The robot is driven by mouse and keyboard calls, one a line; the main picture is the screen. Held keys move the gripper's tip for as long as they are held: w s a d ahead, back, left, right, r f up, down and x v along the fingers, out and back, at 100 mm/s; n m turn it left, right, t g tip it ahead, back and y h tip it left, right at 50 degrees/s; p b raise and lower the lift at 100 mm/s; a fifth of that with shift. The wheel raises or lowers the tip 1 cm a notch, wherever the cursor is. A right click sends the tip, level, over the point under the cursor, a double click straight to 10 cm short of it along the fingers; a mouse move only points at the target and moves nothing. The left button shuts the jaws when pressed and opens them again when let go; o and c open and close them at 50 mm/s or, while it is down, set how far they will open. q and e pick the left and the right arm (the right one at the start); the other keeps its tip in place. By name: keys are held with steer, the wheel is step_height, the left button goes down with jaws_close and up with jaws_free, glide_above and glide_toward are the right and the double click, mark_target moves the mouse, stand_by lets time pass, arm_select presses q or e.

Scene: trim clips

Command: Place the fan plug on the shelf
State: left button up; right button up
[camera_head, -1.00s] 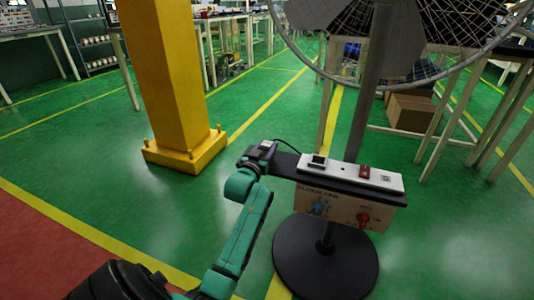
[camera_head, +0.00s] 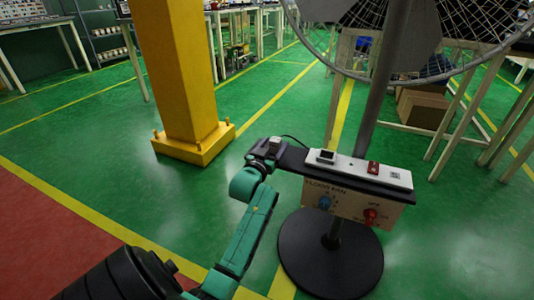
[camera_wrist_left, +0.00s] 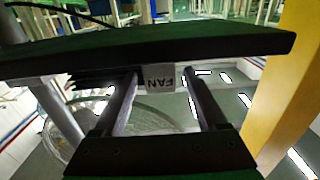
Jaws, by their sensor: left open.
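The shelf (camera_head: 292,160) is a narrow dark slab on the fan's pole, above a box with blue and red knobs. The fan plug (camera_wrist_left: 160,78) carries a white FAN label, upside down in the left wrist view, and sits against the dark slab (camera_wrist_left: 230,42). My left gripper (camera_head: 271,146) is at the shelf's left end. In the left wrist view its two fingers (camera_wrist_left: 163,98) are apart, one on either side of the label, with gaps visible. The head view shows the plug only as a small blur. My right gripper is not in view.
A white socket strip (camera_head: 345,166) with a red switch lies along the shelf. The fan's round base (camera_head: 330,262) stands on the green floor, its wire cage above. A yellow pillar (camera_head: 178,75) stands at the left. Workbenches and cardboard boxes (camera_head: 422,108) are behind.

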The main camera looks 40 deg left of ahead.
arm_select(q)
steer(key=p+v, duration=0.2)
steer(key=v, duration=0.8)
steer(key=s+d+f+m+g+h, duration=0.2)
steer(key=s+d+f+g+h, duration=0.15)
steer(key=d+f, duration=0.4)
steer(key=s+d+f+m+g+h, duration=0.2)
steer(key=d+f+g+h, duration=0.15)
steer(key=d+f, duration=0.35)
steer(key=s+d+f+m+g, duration=0.1)
steer(key=s+d+f+g, duration=0.1)
steer(key=s, duration=0.4)
steer(key=s+d+f+m+g+h, duration=0.1)
steer(key=s+d+f+g, duration=0.1)
steer(key=s+d+g, duration=0.2)
steer(key=s+d, duration=0.2)
steer(key=d, duration=0.1)
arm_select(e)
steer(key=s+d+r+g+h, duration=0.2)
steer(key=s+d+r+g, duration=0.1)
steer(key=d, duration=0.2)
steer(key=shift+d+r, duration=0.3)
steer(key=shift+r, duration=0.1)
arm_select(q)
steer(key=shift+f, duration=0.1)
